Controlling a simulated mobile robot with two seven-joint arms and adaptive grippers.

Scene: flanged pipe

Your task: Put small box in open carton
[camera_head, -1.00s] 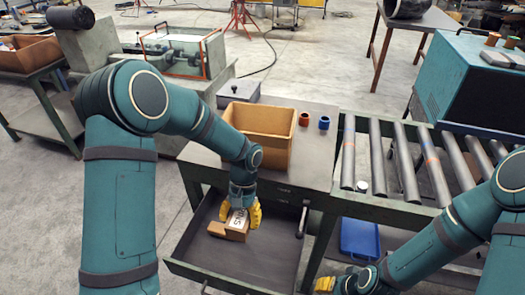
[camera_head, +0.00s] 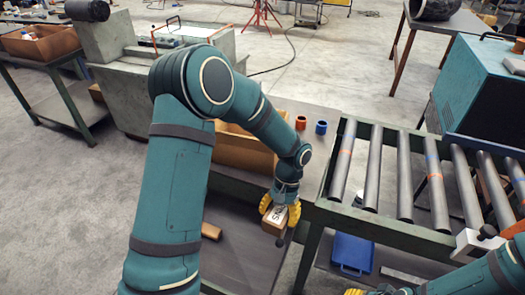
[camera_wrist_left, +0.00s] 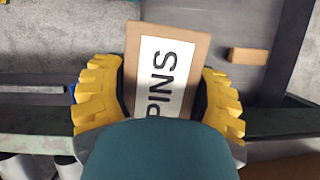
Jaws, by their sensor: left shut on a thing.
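The small box (camera_head: 275,221) is brown with a white label reading PINS. My left gripper (camera_head: 280,212) is shut on it, with yellow fingers on both sides; the held box also shows in the left wrist view (camera_wrist_left: 167,75). The open carton (camera_head: 236,153) is a larger brown box on the table, behind and left of the gripper. My left arm hides much of it, including most of its opening. My right gripper (camera_head: 357,292) shows only in part at the bottom edge.

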